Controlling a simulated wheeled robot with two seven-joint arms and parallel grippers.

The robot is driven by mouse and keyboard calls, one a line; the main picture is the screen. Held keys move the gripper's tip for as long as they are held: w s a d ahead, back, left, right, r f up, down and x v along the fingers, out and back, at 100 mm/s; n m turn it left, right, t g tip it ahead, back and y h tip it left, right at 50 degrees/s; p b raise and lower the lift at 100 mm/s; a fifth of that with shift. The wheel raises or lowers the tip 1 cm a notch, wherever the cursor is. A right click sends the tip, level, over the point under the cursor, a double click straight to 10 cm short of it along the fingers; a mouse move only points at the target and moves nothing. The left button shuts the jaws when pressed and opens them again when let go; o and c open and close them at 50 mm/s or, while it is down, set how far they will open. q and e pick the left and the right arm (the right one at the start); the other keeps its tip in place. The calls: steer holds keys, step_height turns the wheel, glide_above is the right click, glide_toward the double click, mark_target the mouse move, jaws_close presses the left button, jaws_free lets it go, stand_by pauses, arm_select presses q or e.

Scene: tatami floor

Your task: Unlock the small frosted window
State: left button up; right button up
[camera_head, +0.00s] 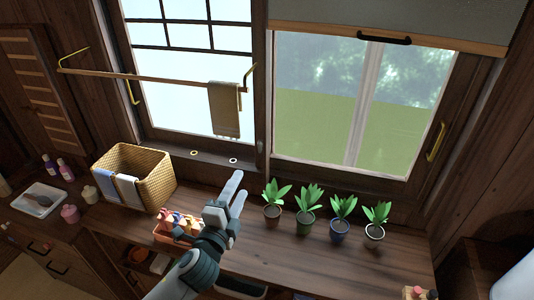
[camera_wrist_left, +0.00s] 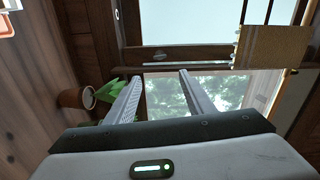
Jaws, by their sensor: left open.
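The left window (camera_head: 175,95) has pale, frosted-looking panes with dark bars at the top. A brass handle (camera_head: 132,92) is on its left frame. The right window (camera_head: 310,90) shows greenery, and a brass handle (camera_head: 436,142) is on its right frame. I cannot tell which part is the lock. My left gripper (camera_head: 240,184) is above the counter, in front of the sill between the windows, apart from both. Its two fingers are spread and empty in the left wrist view (camera_wrist_left: 160,76). My right gripper is not in view.
A towel (camera_head: 224,109) hangs from a rail (camera_head: 150,79) across the left window. Several potted plants (camera_head: 308,205) stand right of my left gripper. A wicker basket (camera_head: 135,172) stands left. Two small rings lie on the sill. A dark blind (camera_head: 400,25) covers the right window's top.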

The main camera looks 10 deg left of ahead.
arm_select(q)
steer(key=p, duration=0.5)
glide_toward(259, 149)
steer(key=w, duration=0.9)
steer(key=shift+d, duration=0.1)
steer(key=shift+f, duration=0.1)
steer(key=shift+c, duration=0.2)
steer(key=c, duration=1)
